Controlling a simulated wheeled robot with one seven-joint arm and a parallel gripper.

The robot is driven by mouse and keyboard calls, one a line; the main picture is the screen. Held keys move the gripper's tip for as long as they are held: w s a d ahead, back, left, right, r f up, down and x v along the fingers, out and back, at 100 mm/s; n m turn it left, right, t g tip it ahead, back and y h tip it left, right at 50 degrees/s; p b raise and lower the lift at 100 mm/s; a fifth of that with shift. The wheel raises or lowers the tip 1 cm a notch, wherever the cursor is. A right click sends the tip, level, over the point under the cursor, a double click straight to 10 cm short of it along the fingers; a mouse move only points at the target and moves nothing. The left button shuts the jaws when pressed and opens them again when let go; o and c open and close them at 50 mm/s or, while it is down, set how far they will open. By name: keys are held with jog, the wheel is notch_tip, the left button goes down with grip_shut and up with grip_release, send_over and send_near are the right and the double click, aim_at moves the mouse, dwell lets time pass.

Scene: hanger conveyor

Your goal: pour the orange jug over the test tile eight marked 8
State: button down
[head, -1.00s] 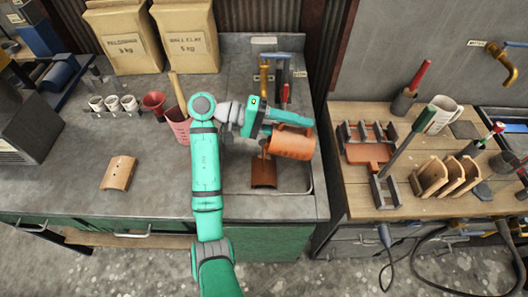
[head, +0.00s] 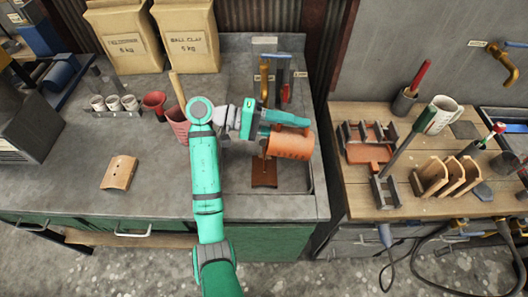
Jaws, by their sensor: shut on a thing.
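The orange jug (head: 289,143) is held tilted on its side above the sink area at the right end of the grey counter. My gripper (head: 262,122) is shut on it at the jug's upper left side. A thin brown stream runs down from the jug's left end. Directly below, a reddish-brown tile (head: 264,174) stands in the sink area, under the stream. Another curved tile (head: 119,172), lighter tan, lies on the counter to the left. I cannot read a number on either tile.
A pink measuring cup (head: 178,125) and a red cup (head: 154,102) stand left of my arm. A brass tap (head: 264,80) rises behind the jug. A wooden bench (head: 405,200) with racks stands to the right. The counter's front left is mostly clear.

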jog(key=shift+a+f, duration=0.1)
jog(key=shift+a+f+h, duration=0.1)
jog(key=shift+a+h, duration=0.2)
jog(key=shift+h, duration=0.2)
jog(key=shift+a, duration=0.15)
dwell(0.5)
jog(key=shift+w+a+h, duration=0.1)
jog(key=shift+a+h, duration=0.15)
jog(key=shift+h, duration=0.25)
jog(key=shift+a, duration=0.1)
jog(key=shift+a, duration=0.15)
dwell(0.4)
jog(key=shift+w+a+h, duration=0.1)
jog(key=shift+a+h, duration=0.2)
jog(key=shift+h, duration=0.2)
jog(key=shift+r, duration=0.2)
